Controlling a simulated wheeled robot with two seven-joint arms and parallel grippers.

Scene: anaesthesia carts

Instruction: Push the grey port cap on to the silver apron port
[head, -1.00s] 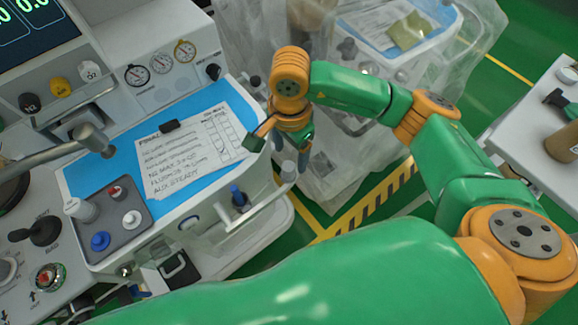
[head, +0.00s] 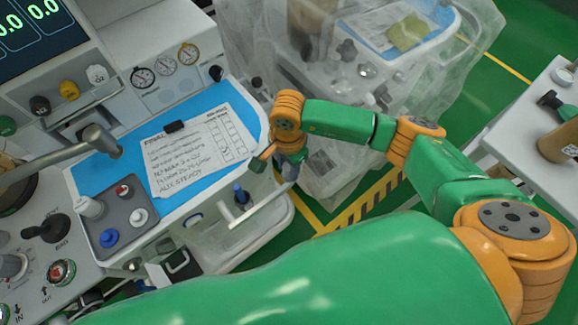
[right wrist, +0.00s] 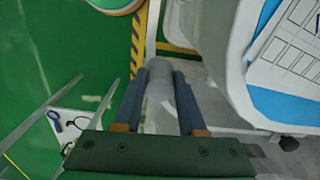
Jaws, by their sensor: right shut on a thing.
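My right gripper (head: 276,163) is shut on a grey cylinder, the port cap (head: 290,173), just off the right end of the cart's front apron. In the right wrist view the cap (right wrist: 160,88) sits between the two dark fingers of the right gripper (right wrist: 160,95), over the floor beside the cart's white edge. A small silver round fitting (head: 132,265) shows on the apron's front, below the grey tray; I cannot tell for sure that it is the apron port. The cap is apart from it. My left gripper is not in view.
The cart's blue worktop (head: 95,172) holds a paper checklist (head: 195,150) and a grey tray (head: 130,238) with small caps. A plastic-covered cart (head: 350,110) stands behind; a white table (head: 530,130) is at right.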

